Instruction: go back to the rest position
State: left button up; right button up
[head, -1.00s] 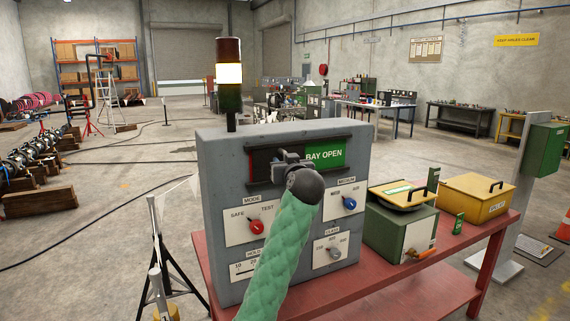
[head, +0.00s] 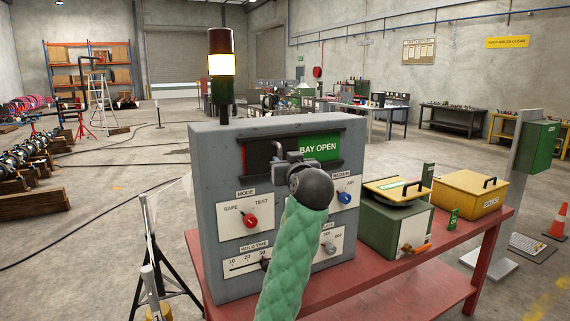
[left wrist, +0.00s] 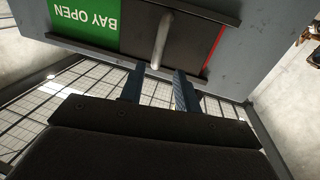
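A grey control box (head: 205,190) stands on a red bench. A dark-framed sliding panel near its top shows green "BAY OPEN" (head: 319,148) on the right and a strip of red (head: 258,160) on the left. My left gripper (head: 282,152) is in front of this panel, with my green-sleeved arm below it. In the left wrist view my left gripper (left wrist: 157,75) has its two fingers apart. A grey upright handle (left wrist: 162,40) on the panel shows between and beyond the fingertips, with gaps visible on both sides. My right gripper is not in view.
The box carries a red mode knob (head: 251,221), a blue knob (head: 345,197) and a hold-time slider, partly behind my arm. A green case (head: 385,230) and a yellow box (head: 470,195) stand right on the red bench (head: 440,260). A black tripod (head: 160,270) stands left.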

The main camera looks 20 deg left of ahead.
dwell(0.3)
pick_arm(q)
jog(key=w+d+f+m+g+h, duration=0.1)
jog(key=w+d+f+m+h, duration=0.15)
jog(key=f, duration=1.05)
jog(key=w+d+f+m+h, duration=0.1)
jog(key=w+f+m+h, duration=0.15)
jog(key=f, duration=1.05)
jog(key=s+d+f+m+g+h, duration=0.1)
jog(key=s+d+f+m+g, duration=0.15)
jog(key=f, duration=1.25)
jog(key=s+d+f+m+g+h, duration=0.1)
jog(key=s+d+f+h, duration=0.15)
jog(key=f, duration=1.25)
jog(key=s+d+f+m+g+h, duration=0.1)
jog(key=s+d+f+g, duration=0.15)
jog(key=s+f, duration=1.35)
jog(key=s+d+f+m+g+h, duration=0.1)
jog(key=s+d+f+g+h, duration=0.15)
jog(key=s+f, duration=1.4)
jog(key=s+f+g, duration=0.1)
jog(key=s+f, duration=0.4)
jog(key=s, duration=0.3)
jog(key=s+d+f+g, duration=0.1)
jog(key=s+f, duration=0.5)
jog(key=s, duration=0.1)
jog(key=shift+s+d+f+g, duration=0.15)
jog(key=shift+s+f+g, duration=0.1)
jog(key=shift+s+g, duration=0.15)
